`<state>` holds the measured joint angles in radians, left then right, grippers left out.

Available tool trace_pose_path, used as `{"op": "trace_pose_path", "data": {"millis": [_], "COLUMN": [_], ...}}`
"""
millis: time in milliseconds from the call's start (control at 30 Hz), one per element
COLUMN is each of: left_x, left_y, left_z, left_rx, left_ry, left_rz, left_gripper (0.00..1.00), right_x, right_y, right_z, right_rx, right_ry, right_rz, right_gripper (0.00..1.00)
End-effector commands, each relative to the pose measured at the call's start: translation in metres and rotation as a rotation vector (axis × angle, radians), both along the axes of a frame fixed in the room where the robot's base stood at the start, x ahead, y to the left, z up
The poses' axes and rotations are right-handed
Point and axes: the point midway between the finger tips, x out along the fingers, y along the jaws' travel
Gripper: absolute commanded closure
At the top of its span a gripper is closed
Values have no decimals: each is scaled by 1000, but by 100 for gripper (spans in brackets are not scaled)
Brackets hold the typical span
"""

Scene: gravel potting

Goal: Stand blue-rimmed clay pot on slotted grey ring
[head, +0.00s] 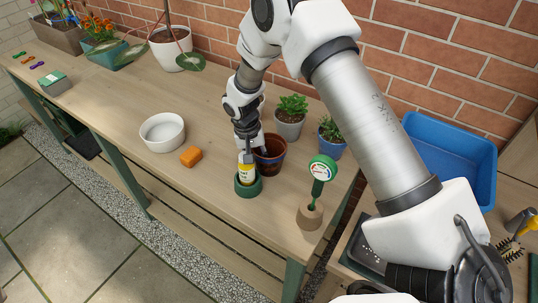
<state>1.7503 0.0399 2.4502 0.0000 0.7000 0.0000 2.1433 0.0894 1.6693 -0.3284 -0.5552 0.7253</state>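A brown clay pot (272,166) with a dark, bluish rim stands on the bench near the middle of the head view. My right gripper (247,156) points down just left of the pot, directly above a yellow and white container (246,173) that sits in a green holder (247,189). The fingertips are small and overlap the container's top, so I cannot tell whether they are open or shut, or touching it or the pot. I cannot make out a slotted grey ring. My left gripper is not in view.
Potted plants (289,128) (331,139) stand behind and right of the pot. A blue tub (450,150) is at right.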

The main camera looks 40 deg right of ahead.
Motion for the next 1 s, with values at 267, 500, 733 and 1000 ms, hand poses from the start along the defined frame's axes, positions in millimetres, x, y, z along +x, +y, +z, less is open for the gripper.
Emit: {"op": "trace_pose_path", "data": {"millis": [267, 500, 733, 1000], "left_x": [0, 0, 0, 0], "left_y": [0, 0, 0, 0], "left_z": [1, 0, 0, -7], "left_rx": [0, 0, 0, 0], "left_ry": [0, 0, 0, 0], "left_rz": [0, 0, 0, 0], "left_gripper": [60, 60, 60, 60], "right_x": [-1, -1, 0, 1], "right_y": [-1, -1, -1, -1], "right_z": [-8, -7, -6, 38], "right_rx": [0, 0, 0, 0], "right_ry": [-1, 0, -1, -7], "right_rz": [0, 1, 1, 1], "right_gripper": [69, 100, 100, 100]}}
